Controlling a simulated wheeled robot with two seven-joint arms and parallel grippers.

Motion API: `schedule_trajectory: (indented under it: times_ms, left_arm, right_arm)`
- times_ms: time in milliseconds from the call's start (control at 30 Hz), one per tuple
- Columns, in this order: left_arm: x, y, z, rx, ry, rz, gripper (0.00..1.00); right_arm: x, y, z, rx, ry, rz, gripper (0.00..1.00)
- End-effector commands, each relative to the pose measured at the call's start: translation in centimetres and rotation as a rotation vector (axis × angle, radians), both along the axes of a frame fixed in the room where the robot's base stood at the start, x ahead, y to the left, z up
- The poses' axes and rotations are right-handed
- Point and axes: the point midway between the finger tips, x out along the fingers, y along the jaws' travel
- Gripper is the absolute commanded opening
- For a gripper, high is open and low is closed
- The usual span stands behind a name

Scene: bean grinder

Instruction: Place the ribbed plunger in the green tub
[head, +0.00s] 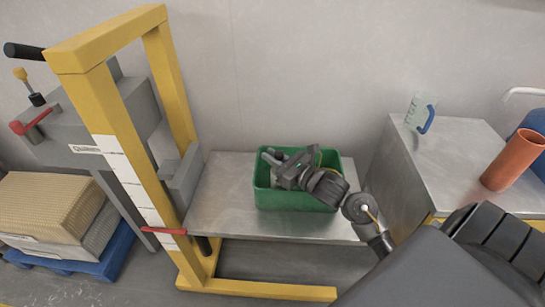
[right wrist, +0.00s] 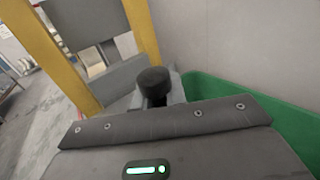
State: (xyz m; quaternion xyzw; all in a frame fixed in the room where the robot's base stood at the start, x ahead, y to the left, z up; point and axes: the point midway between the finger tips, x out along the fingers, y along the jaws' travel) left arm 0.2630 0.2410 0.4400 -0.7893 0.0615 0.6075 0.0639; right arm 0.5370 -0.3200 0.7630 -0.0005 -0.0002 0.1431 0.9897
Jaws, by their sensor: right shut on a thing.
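The green tub (head: 290,201) stands on the metal table, and its green wall also shows at the right of the right wrist view (right wrist: 225,92). My right gripper (head: 278,164) is over the tub, near its left end. It is shut on the plunger (right wrist: 154,80), whose dark, round end shows just beyond the gripper body in the right wrist view. The ribs cannot be made out, and the rest of the plunger is hidden. I cannot tell whether it touches the tub. My left gripper is not in view.
A yellow press frame (head: 116,150) stands left of the tub. The metal table (head: 225,190) is bare around the tub. A clear jug (head: 415,108) and an orange-brown cylinder (head: 513,160) stand on the right counter.

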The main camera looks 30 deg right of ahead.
Motion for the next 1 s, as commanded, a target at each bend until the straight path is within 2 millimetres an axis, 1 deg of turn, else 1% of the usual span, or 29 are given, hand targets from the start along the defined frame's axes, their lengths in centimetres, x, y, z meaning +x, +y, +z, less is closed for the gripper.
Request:
schedule_trajectory:
  times_ms: [33,167,200,467,567,600,633,667,900,1000]
  left_arm:
    - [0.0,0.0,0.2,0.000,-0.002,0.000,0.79]
    - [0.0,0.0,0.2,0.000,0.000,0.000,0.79]
    - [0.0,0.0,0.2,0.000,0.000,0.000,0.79]
    - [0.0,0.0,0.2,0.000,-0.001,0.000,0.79]
    - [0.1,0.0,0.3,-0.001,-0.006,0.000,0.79]
    - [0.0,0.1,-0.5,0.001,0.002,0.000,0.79]
    - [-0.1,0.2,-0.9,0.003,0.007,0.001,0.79]
    - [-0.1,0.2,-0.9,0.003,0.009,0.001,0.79]
    - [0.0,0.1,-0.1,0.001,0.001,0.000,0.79]
    - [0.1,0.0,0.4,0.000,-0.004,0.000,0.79]
  right_arm:
    - [0.0,0.0,-0.1,0.000,0.000,0.000,0.16]
    - [0.0,0.0,0.0,0.000,0.000,0.000,0.33]
    - [0.0,0.0,0.0,0.000,0.000,0.000,0.35]
    - [0.0,0.0,0.0,0.000,0.000,0.000,0.35]
    - [0.0,0.0,0.3,0.000,0.000,0.000,0.35]
    - [-0.2,0.0,0.4,0.000,0.001,0.000,0.35]
    - [-0.7,-0.2,0.1,-0.002,0.003,-0.001,0.35]
    - [-1.2,-0.4,0.1,-0.003,0.002,-0.001,0.35]
    - [-6.3,-1.8,0.0,-0.004,0.004,0.002,0.35]
    - [-8.2,-2.4,0.0,-0.001,0.004,0.001,0.35]
